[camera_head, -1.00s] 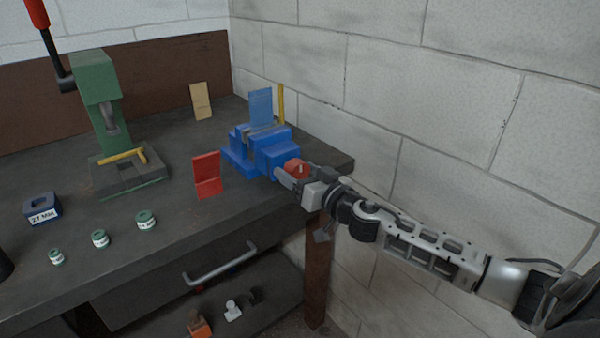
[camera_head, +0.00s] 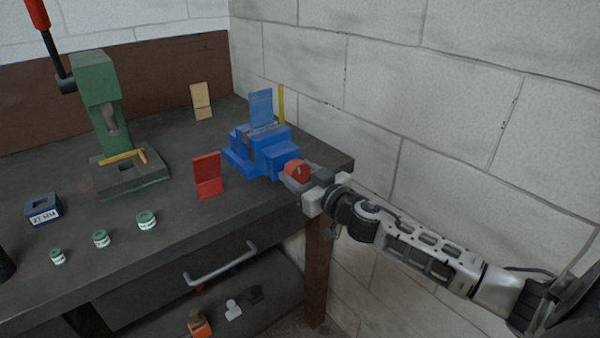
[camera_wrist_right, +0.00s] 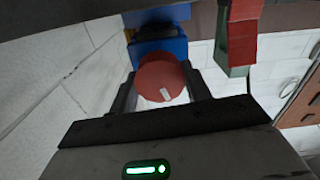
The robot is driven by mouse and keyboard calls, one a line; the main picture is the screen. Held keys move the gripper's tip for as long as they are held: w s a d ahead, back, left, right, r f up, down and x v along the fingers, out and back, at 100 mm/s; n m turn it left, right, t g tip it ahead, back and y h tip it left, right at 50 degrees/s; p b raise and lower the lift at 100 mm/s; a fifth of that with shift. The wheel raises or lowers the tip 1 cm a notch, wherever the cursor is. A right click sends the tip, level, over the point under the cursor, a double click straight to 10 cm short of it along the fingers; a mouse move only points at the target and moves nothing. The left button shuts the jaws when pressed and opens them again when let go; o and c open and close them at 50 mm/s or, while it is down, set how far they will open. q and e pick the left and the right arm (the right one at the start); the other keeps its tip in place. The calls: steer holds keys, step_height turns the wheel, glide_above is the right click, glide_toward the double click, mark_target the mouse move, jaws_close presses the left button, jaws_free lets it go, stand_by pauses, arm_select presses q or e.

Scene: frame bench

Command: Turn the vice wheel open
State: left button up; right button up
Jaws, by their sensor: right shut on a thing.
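The blue vice (camera_head: 268,152) stands at the right end of the bench. Its red wheel (camera_head: 297,170) faces the bench's front edge, with a pale mark on its face. My right gripper (camera_head: 300,178) is at the wheel, with one finger on each side of it. In the right wrist view the red wheel (camera_wrist_right: 161,79) sits between the two dark fingers, its pale mark tilted. The blue vice body (camera_wrist_right: 157,35) shows behind it. My left gripper is not in view.
A red bracket (camera_head: 207,176) stands left of the vice. A green press (camera_head: 103,110), a blue block (camera_head: 42,208) and green-topped tins (camera_head: 146,220) are further left. A block wall (camera_head: 440,90) bounds the right side. A drawer handle (camera_head: 220,266) sticks out below.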

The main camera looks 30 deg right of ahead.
steer(key=n, duration=0.5)
steer(key=shift+n+p, duration=0.3)
steer(key=shift+p, duration=0.1)
steer(key=n, duration=0.4)
steer(key=shift+n, duration=0.3)
steer(key=n, duration=0.4)
steer(key=shift+n+p, duration=0.3)
steer(key=n, duration=0.2)
steer(key=shift+n, duration=0.3)
steer(key=n, duration=0.3)
steer(key=shift+s+n, duration=0.1)
steer(key=shift+n, duration=0.3)
steer(key=n, duration=0.3)
steer(key=shift+r+n, duration=0.1)
steer(key=shift+n, duration=0.2)
steer(key=n, duration=0.2)
steer(key=shift+n, duration=0.4)
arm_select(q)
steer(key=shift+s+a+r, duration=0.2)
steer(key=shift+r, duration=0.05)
